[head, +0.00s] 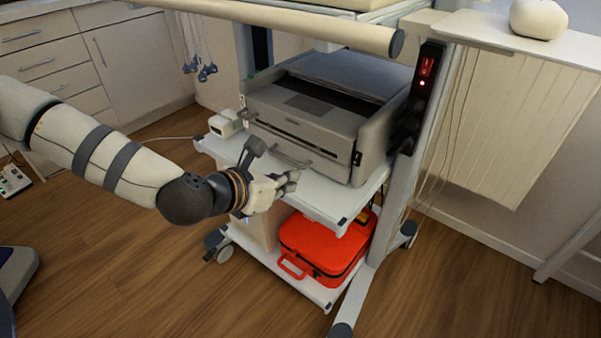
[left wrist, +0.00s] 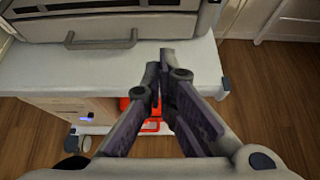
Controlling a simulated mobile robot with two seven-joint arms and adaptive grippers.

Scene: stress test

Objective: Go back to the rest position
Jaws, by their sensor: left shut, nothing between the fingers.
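My left arm reaches in from the left in the head view. My left gripper (head: 290,182) is beside the front edge of the cart's upper shelf (head: 325,196), in front of the grey printer (head: 305,118). In the left wrist view my left gripper (left wrist: 163,80) has its fingers together with nothing between them. I cannot tell whether the gripper touches the shelf. My right gripper is not in view.
A red case (head: 322,248) sits on the cart's lower shelf, partly behind the fingers in the wrist view. A small white device (head: 225,123) stands left of the printer. A power strip (head: 424,85) is on the cart post. Wooden floor (head: 130,270) at the front left is largely clear.

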